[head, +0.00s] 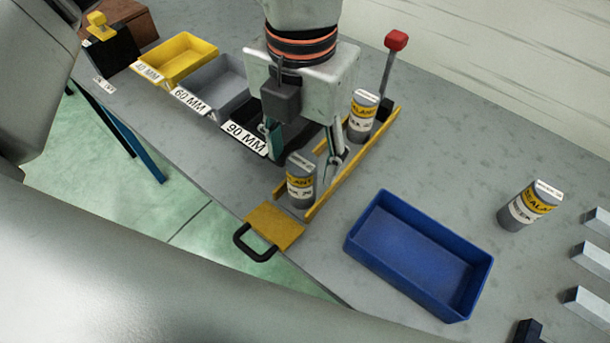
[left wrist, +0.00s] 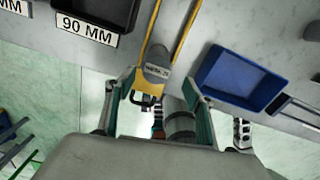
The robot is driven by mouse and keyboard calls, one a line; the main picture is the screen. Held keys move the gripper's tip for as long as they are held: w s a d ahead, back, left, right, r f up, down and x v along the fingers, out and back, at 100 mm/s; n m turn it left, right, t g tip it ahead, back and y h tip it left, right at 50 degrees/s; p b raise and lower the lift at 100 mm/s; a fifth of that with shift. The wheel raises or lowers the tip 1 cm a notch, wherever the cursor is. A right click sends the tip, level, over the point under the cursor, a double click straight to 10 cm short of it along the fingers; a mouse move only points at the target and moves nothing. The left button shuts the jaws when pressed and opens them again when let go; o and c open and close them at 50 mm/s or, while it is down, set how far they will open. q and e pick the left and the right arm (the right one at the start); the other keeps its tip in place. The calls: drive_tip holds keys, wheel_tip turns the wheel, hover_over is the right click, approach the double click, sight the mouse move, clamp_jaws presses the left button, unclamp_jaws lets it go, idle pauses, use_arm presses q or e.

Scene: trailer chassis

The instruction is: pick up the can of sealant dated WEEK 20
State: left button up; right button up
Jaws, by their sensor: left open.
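Three grey sealant cans with yellow and white labels show in the head view. The near can (head: 300,184) stands upright between yellow rails; its small date seems to end in 20. The back can (head: 361,118) stands farther along the rails; its date is not clear. The right can (head: 527,207) stands apart on the bench, its week number unreadable. In the left wrist view, a can (left wrist: 156,58) shows beyond the open fingers (left wrist: 158,82). My right gripper is not in view.
A blue bin (head: 366,246) stands right of the rails. Yellow (head: 203,47), grey and black bins with size labels stand to the left. A red-topped lever (head: 396,40) rises at the rails' far end; a yellow plate with black handle (head: 243,240) lies near the bench edge.

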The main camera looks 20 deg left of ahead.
sight(302, 162)
use_arm(q)
drive_tip(key=f, duration=0.3)
drive_tip(key=w+f, duration=0.1)
drive_tip(key=f, duration=0.1)
drive_tip(key=shift+a+f, duration=0.1)
drive_tip(key=shift+a, duration=0.15)
drive_tip(key=c, duration=1.4)
